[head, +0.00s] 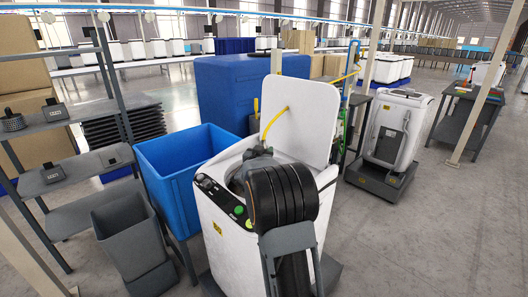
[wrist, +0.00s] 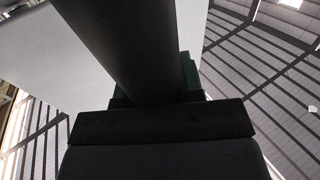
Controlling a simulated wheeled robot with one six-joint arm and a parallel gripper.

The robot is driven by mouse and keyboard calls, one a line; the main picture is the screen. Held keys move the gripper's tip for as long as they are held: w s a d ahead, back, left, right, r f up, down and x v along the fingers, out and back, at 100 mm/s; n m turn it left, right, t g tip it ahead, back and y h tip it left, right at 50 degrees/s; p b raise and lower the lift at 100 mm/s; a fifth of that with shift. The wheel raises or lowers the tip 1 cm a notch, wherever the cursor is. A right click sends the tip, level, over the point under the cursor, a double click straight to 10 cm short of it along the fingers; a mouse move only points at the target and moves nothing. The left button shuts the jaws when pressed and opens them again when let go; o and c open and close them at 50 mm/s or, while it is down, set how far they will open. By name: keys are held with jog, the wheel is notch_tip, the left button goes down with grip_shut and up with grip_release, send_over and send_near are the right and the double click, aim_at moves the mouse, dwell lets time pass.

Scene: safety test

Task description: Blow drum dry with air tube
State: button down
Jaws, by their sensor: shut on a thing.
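The white washing machine (head: 231,225) stands in front of me with its square lid (head: 305,115) raised. Its round drum opening (head: 236,180) is partly hidden by my dark arm. The yellow air tube (head: 271,122) curves down in front of the lid to my gripper (head: 258,158), which is over the opening. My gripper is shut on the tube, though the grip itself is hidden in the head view. In the wrist view a thick dark bar (wrist: 125,45) runs up from the dark gripper body, with a green part (wrist: 190,75) behind it.
A blue open bin (head: 180,165) and a grey bin (head: 130,228) stand left of the machine. A grey shelf (head: 75,175) is further left. A large blue box (head: 225,90) is behind. Another white machine (head: 395,128) stands right; the floor (head: 420,235) at right is clear.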

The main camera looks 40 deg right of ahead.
jog(key=shift+s+d+f+b, duration=0.15)
jog(key=shift+s+b, duration=0.2)
jog(key=shift+s, duration=0.65)
jog(key=shift+s+d+r+b, duration=0.1)
jog(key=shift+s+b, duration=0.25)
jog(key=shift+s, duration=0.65)
jog(key=shift+d, duration=0.1)
jog(key=shift+p+x, duration=0.35)
jog(key=shift+x, duration=1.55)
jog(key=shift+w, duration=0.25)
jog(key=shift+w+a+p, duration=0.2)
jog(key=shift+w+p, duration=0.4)
jog(key=shift+w, duration=0.35)
jog(key=shift+w+a+p, duration=0.15)
jog(key=shift+w+p, duration=0.4)
jog(key=shift+w, duration=0.35)
jog(key=shift+w+a, duration=0.1)
jog(key=shift+a, duration=0.05)
